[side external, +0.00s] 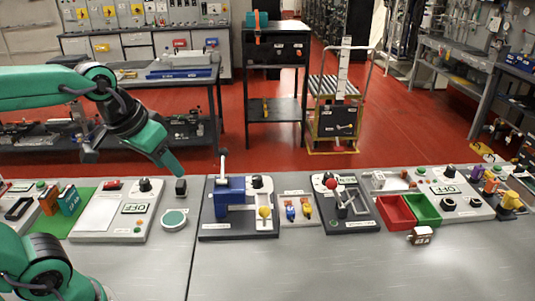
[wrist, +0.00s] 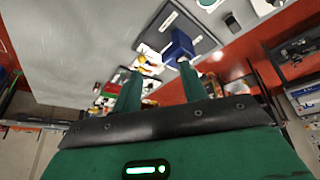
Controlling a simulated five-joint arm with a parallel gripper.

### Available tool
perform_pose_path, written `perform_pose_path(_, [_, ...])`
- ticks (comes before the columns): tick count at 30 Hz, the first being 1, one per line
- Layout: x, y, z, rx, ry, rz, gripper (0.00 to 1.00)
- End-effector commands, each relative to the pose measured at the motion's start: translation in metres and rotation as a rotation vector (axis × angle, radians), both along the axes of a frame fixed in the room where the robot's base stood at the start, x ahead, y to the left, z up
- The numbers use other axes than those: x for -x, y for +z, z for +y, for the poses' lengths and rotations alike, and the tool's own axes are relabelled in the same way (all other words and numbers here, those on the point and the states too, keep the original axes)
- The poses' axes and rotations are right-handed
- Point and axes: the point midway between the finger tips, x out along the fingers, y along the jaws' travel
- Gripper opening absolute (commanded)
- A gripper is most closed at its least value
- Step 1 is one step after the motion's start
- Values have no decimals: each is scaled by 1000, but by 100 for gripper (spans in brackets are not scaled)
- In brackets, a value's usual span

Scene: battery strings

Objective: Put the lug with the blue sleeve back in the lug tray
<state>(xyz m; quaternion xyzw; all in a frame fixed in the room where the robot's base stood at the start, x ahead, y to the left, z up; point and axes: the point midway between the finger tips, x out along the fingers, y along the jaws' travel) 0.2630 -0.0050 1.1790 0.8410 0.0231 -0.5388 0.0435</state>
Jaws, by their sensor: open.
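A small lug with a blue sleeve (side external: 290,211) lies on a small light-grey tray (side external: 298,223) on the bench, beside an orange-yellow piece (side external: 306,208). Whether it is seated in a slot is too small to tell. My gripper (side external: 176,168) is in the air to the left, above the bench's back edge, well apart from the tray. In the wrist view my gripper (wrist: 160,86) shows two spread green fingers with nothing held between them. I cannot make out the blue-sleeved lug in the wrist view.
A blue press (side external: 230,190) with an upright lever stands on a dark base between my gripper and the tray. Right of the tray are another dark fixture (side external: 345,205) and red (side external: 395,212) and green (side external: 422,209) bins. The bench front is mostly clear.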

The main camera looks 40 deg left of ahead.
Motion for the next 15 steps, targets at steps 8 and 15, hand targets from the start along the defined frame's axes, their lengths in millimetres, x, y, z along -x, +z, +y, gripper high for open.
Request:
perform_pose_path(8, [35,-17,5,-44,-73,-54,43])
perform_pose_path(15, [40,-21,5,-52,-86,-61,43])
